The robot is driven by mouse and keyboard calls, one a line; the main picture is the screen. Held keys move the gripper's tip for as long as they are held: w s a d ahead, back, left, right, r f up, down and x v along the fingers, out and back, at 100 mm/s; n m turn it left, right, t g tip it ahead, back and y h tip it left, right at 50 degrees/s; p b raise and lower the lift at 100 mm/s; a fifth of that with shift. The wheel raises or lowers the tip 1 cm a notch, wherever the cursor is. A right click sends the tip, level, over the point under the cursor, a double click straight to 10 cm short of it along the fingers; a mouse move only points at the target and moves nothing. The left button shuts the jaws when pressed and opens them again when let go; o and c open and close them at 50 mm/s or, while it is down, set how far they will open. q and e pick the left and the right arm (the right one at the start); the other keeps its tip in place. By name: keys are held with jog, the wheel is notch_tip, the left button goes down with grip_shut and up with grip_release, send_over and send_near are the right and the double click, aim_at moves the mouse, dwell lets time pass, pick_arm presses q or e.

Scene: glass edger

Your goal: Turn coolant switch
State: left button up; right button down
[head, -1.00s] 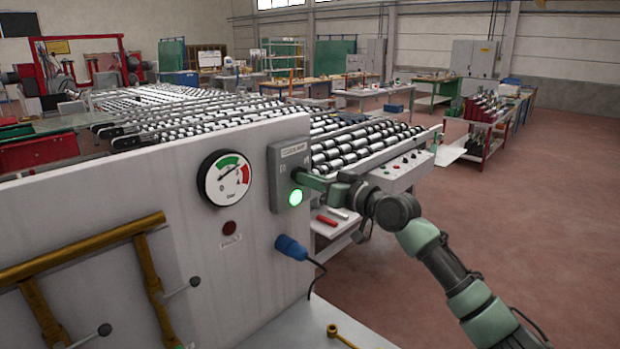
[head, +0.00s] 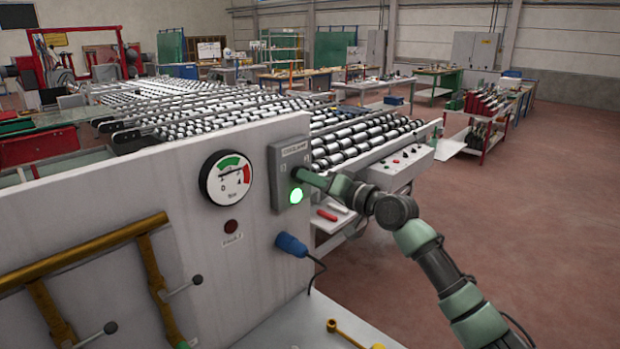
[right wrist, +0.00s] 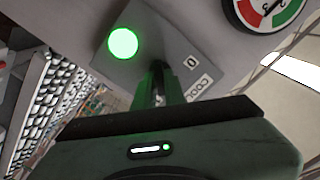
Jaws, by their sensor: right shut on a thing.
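The coolant switch is on a grey box (head: 289,157) with a label at its top, fixed to the right end of the light panel. A green lamp (head: 296,195) glows at its lower part; it also shows in the right wrist view (right wrist: 123,43). My right gripper (head: 298,174) reaches in from the right, at the box just above the lamp. It is shut on the switch knob, which the fingers hide in both views. In the right wrist view the fingers (right wrist: 160,88) meet the box beside a "0" mark. The knob's angle cannot be told. My left gripper is not in view.
A pressure gauge (head: 226,178) and a dark red fault lamp (head: 231,226) sit left of the box. A blue plug (head: 291,245) with a cable is below it. Brown pipes with levers (head: 100,255) are at lower left. Open floor lies to the right.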

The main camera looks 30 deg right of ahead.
jog(key=shift+d+r, duration=0.1)
jog(key=c, duration=1.5)
grip_release()
jog(key=b+v, duration=0.3)
jog(key=v, duration=0.4)
jog(key=shift+s+d+b, duration=0.1)
jog(key=shift+s+b, duration=0.25)
jog(key=shift+b, duration=0.05)
